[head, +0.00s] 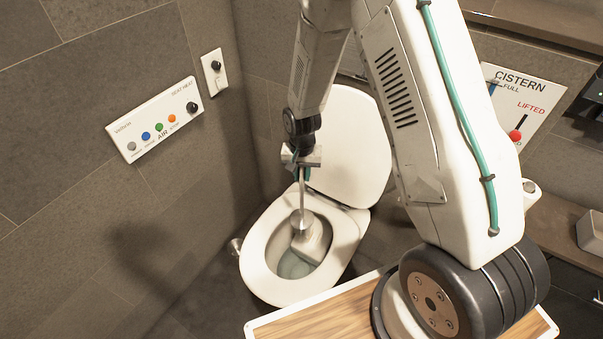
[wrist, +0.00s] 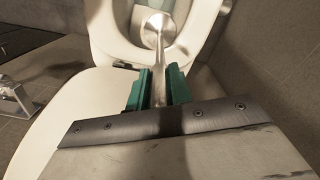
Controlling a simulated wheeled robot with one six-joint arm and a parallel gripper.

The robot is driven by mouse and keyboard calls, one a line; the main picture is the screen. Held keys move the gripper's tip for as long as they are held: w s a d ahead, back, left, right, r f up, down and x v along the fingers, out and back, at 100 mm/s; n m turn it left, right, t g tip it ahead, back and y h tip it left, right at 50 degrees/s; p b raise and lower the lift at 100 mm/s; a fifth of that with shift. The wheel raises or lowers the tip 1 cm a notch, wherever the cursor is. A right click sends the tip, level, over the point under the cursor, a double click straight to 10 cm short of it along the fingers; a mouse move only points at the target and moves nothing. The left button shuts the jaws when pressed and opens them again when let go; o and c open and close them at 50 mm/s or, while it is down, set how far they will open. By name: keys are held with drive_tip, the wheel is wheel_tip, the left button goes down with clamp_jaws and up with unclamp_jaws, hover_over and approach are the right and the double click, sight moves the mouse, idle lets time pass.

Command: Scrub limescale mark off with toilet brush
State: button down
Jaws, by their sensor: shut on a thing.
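My gripper (head: 302,172) is above the back of the toilet bowl, near the raised lid (head: 350,150). In the wrist view its green fingers (wrist: 158,88) are shut on the metal handle of the toilet brush (wrist: 160,50). The brush hangs down from the gripper with its silvery head (head: 302,222) over or in the bowl; I cannot tell whether it touches the surface. The toilet (head: 256,262) has its seat down and water at the bottom of the bowl. I cannot make out a limescale mark; the brush head may hide part of the bowl.
A white button panel (head: 155,120) and a small switch plate (head: 214,74) are on the left wall. A cistern sign (head: 515,100) with a red knob is on the right. A wooden-topped surface (head: 320,318) is in front. A metal fixture (wrist: 14,100) is at the left in the wrist view.

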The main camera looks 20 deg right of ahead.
drive_tip(key=shift+f, duration=0.75)
idle(0.5)
drive_tip(key=shift+s+d, duration=2.2)
drive_tip(key=shift+s, duration=0.85)
drive_tip(key=shift+w+a+f, duration=0.1)
drive_tip(key=shift+w+a, duration=0.65)
drive_tip(key=shift+w, duration=0.3)
drive_tip(key=shift+w+a, duration=0.75)
drive_tip(key=shift+w, duration=0.25)
drive_tip(key=shift+w+a+f, duration=0.1)
drive_tip(key=shift+w+a, duration=0.65)
drive_tip(key=shift+w, duration=0.3)
drive_tip(key=shift+r, duration=0.15)
